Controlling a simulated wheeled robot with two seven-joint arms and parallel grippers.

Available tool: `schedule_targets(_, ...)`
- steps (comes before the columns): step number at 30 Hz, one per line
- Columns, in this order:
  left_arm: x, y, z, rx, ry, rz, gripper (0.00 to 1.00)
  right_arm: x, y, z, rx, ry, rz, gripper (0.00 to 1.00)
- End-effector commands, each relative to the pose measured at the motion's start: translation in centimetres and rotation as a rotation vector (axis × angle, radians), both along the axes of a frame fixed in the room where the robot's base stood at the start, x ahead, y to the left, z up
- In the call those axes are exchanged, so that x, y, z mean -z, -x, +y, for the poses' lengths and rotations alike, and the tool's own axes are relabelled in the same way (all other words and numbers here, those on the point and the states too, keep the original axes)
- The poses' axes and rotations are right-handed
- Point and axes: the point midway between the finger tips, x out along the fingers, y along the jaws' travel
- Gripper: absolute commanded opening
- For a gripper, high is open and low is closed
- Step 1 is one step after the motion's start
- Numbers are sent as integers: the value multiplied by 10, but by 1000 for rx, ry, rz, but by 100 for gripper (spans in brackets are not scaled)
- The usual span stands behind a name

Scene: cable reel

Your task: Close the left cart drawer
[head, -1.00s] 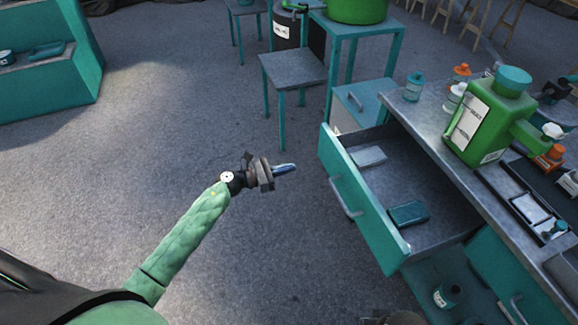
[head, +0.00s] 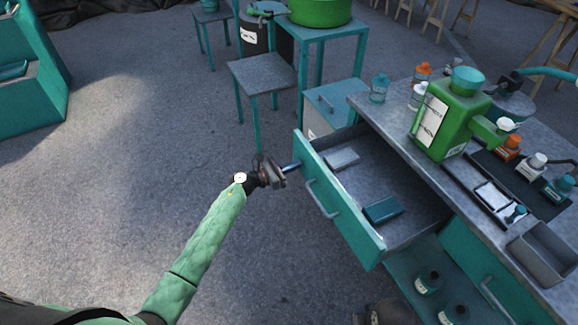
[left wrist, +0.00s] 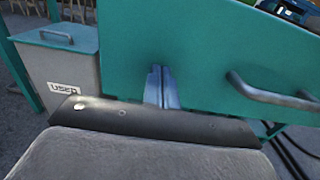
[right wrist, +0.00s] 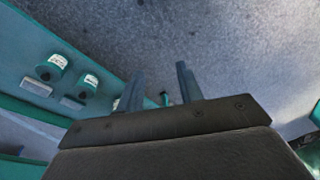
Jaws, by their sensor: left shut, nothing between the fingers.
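The left cart drawer (head: 338,200) is pulled out, its teal front facing left, with a grey bar handle (head: 322,198). A light box (head: 342,159) and a teal box (head: 382,210) lie inside it. My left gripper (head: 292,167) is shut and empty, its fingertips at the drawer front near its far end, beyond the handle. In the left wrist view the closed fingers (left wrist: 161,86) point at the teal panel, left of the handle (left wrist: 270,95); I cannot tell whether they touch. My right gripper (right wrist: 158,88) has its fingers apart, with nothing between them.
The cart top (head: 400,118) holds a green jug (head: 448,118), bottles and a black tray. Teal jars (head: 428,281) stand on the shelf below. A grey bin (head: 330,108) and a small table (head: 262,72) stand behind the drawer. The floor left of the drawer is clear.

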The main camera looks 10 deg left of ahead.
Motion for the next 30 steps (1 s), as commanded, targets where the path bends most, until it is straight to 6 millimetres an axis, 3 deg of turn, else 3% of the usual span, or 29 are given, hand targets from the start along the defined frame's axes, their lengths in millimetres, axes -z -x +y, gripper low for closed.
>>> schedule_targets(18,1,-4,-6,0,0,0,0,5,1,0,-2,2,9,36)
schedule_targets(22,1,-9,-12,1,0,0,0,-22,5,-1,1,-4,-4,36)
schedule_targets(30,2,-22,-29,1,0,-1,0,-56,17,-3,0,-10,-6,36)
